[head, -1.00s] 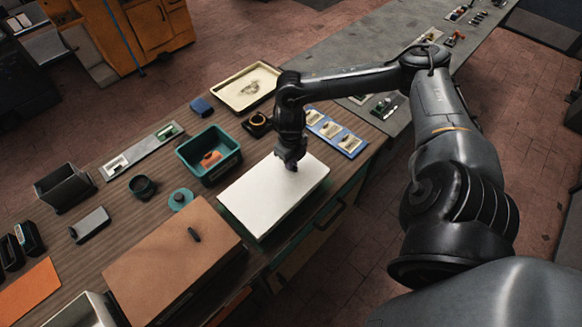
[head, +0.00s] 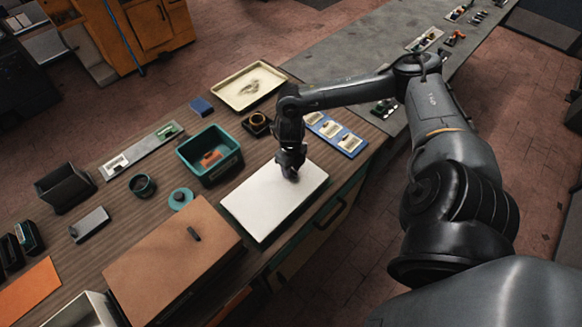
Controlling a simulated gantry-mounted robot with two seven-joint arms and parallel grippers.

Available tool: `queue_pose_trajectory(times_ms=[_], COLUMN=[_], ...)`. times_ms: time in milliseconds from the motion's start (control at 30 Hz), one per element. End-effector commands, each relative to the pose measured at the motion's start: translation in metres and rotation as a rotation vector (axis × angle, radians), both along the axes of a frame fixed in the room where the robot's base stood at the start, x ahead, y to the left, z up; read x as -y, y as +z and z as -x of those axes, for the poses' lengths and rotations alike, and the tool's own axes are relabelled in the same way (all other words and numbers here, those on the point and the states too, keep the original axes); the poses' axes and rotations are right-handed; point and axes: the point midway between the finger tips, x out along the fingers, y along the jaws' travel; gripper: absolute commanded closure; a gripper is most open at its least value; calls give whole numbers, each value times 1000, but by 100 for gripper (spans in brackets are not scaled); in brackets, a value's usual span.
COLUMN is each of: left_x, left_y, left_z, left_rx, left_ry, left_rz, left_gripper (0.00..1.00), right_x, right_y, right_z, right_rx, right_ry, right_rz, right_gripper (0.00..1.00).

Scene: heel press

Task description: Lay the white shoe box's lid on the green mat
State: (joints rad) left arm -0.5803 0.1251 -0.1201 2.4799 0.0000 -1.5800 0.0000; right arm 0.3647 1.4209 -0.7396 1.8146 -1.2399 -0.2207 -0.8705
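The white shoe box's lid (head: 262,203) lies flat and low over the worktop's right part. A pale open box (head: 80,312), perhaps the white shoe box, is cut off at the bottom left edge. My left gripper is not in view.
A brown lidded box (head: 160,265) with a dark knob stands left of the lid. A teal bin (head: 228,167), a teal disc (head: 181,198), a cream tray (head: 249,85) and a blue tray (head: 350,142) stand around. The worktop's front edge is close to the lid's right side.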

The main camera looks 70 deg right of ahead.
Motion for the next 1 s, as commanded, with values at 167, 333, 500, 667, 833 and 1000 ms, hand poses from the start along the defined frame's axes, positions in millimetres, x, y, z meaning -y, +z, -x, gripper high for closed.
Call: queue_pose_trajectory(times_ms=[167,333,500,667,833,1000], left_x=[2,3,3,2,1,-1], left_y=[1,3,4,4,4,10], left_z=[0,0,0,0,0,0], left_rx=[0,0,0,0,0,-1], left_ry=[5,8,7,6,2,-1], left_rz=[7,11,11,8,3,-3], left_gripper=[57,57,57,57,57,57], right_x=[0,0,1,1,1,1], right_y=[1,9,33,63,93,114], right_z=[0,0,-1,-1,-1,0], right_rx=[0,1,2,4,4,1], right_ry=[0,1,1,2,1,0], right_rz=[0,0,2,1,2,0], right_gripper=[62,62,62,62,62,62])
